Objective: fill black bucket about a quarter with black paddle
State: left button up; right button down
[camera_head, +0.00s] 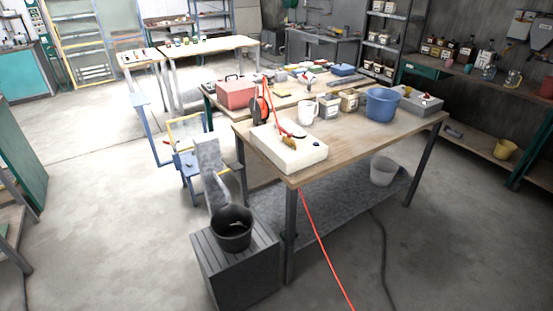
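The black bucket (232,237) stands upright on a dark grey slatted box (237,272) at the lower middle. Something small and pale shows inside its dark opening; what it is and how full the bucket is cannot be told. A dark, rounded, flat item (258,112) stands near the left edge of the wooden table, beside a red hose; whether it is the black paddle cannot be told. Neither of my grippers is in view.
A wooden table (355,140) right of the bucket holds a white block (288,151), a white mug (308,112) and a blue bucket (382,104). A grey slanted panel (209,165) rises behind the black bucket. A red hose (318,235) trails across the floor.

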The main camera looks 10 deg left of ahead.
aim_at(236, 166)
jog(key=z, duration=0.2)
jog(key=i, duration=0.75)
jog(key=u, duration=0.85)
jog(key=i, duration=0.5)
jog(key=u, duration=0.6)
